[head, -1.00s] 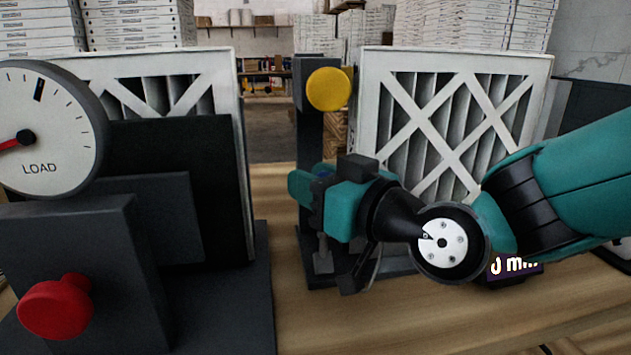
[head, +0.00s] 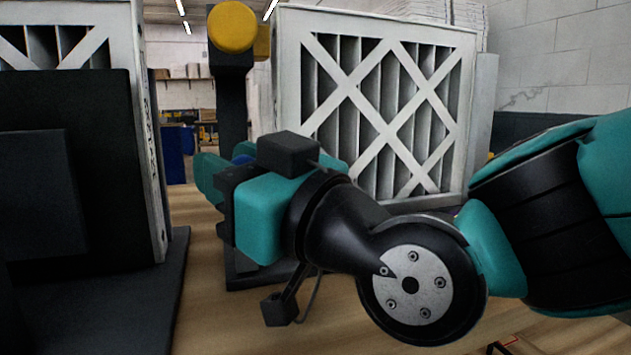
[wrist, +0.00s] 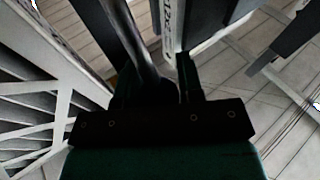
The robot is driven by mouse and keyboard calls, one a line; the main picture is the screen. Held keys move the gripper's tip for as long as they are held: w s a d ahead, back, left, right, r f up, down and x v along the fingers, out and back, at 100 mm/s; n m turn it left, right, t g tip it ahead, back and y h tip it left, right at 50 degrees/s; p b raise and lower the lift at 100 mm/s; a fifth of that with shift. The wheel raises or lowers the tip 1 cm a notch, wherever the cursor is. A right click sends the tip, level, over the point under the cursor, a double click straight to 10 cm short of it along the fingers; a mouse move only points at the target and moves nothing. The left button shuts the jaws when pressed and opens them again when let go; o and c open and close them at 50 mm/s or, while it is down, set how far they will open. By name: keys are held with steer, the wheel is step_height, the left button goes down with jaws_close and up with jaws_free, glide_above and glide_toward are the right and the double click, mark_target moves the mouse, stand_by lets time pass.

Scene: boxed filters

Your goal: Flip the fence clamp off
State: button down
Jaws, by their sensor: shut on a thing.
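My gripper (head: 222,175) is at the dark upright post (head: 234,100) in the head view, low on its near side. In the wrist view a dark, round lever (wrist: 143,50) runs between my two fingers, and the gripper is shut on it. I take this lever for the fence clamp's handle. My gripper and wrist hide most of the clamp in the head view, and only a bit of blue (head: 243,150) shows behind the fingers. Which way the clamp is set cannot be told.
A white-framed pleated filter (head: 390,110) stands behind my arm. A yellow knob (head: 233,27) tops the post. A dark panel (head: 75,170) and another filter (head: 60,40) stand at left. Bare wood table (head: 205,300) shows between the panel's base and my wrist.

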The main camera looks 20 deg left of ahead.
steer(key=shift+s+d, duration=0.15)
steer(key=shift+s, duration=0.2)
steer(key=c, duration=0.8)
jaws_free()
steer(key=shift+d+f, duration=0.1)
steer(key=shift+d, duration=0.2)
steer(key=r+b+v, duration=0.1)
steer(key=v, duration=0.3)
steer(key=b+v, duration=0.1)
steer(key=v, duration=0.4)
steer(key=r+b+v, duration=0.1)
steer(key=v, duration=0.4)
steer(key=shift+s+d+r, duration=0.2)
steer(key=shift+d+r, duration=0.15)
steer(key=shift+d, duration=0.05)
